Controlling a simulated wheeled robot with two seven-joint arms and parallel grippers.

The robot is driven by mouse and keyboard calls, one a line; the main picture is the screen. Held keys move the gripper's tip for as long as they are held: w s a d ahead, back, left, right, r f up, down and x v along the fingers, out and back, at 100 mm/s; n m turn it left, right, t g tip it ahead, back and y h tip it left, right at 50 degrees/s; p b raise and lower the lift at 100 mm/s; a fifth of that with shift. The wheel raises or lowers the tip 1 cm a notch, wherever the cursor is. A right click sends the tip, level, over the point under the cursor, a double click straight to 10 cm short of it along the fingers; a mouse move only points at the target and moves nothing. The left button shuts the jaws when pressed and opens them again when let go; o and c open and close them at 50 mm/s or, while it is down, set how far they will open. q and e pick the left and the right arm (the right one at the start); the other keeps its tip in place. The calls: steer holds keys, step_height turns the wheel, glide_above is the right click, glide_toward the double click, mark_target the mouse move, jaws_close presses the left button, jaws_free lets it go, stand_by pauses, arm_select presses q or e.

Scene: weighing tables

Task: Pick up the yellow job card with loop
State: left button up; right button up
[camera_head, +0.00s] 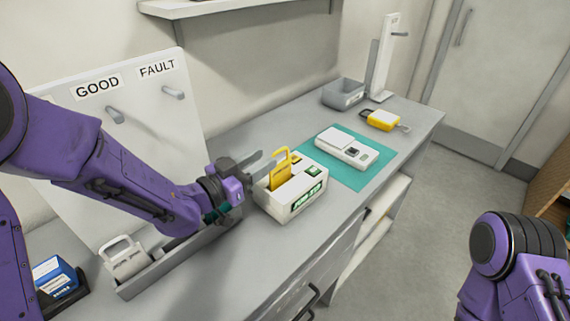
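The yellow job card with loop (281,178) stands upright in the top of a white device (292,199) with green displays, its loop pointing up. My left gripper (268,162) reaches in from the left. Its two grey fingers look apart, with a gap between them and nothing held. The fingertips are just left of the card's loop; I cannot tell whether they touch it. The lower part of the card is hidden inside the device. My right arm shows at the lower right, but its gripper is out of view.
A white meter (347,146) lies on a teal mat (374,174). Behind it are a yellow tag-like object (382,121), a grey bin (343,94) and a white stand (383,60). A GOOD/FAULT board (140,105) with pegs and a tray holding a white looped card (125,258) are at left.

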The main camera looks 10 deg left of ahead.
mark_target(282, 173)
arm_select(q)
steer(key=s+f, duration=0.3)
steer(key=f, duration=0.3)
steer(key=w, duration=0.1)
steer(key=w+d+p, duration=0.1)
steer(key=w, duration=0.1)
steer(key=w+f, duration=0.1)
steer(key=w, duration=0.1)
steer(key=shift+d+p, duration=0.3)
steer(key=shift+w+d+r+p, duration=0.2)
steer(key=shift+w+d+p, duration=0.15)
steer(key=shift+d, duration=0.25)
steer(key=shift+w+d+r+p, duration=0.25)
steer(key=shift+w+d, duration=0.15)
steer(key=shift+d, duration=0.2)
steer(key=shift+w+d, duration=0.2)
steer(key=shift+w+a+f, duration=0.2)
steer(key=shift+w+f, duration=0.1)
steer(key=c, duration=0.7)
steer(key=shift+d+r, duration=0.1)
jaws_close()
arm_select(e)
steer(key=s+r, duration=0.2)
steer(key=r, duration=0.1)
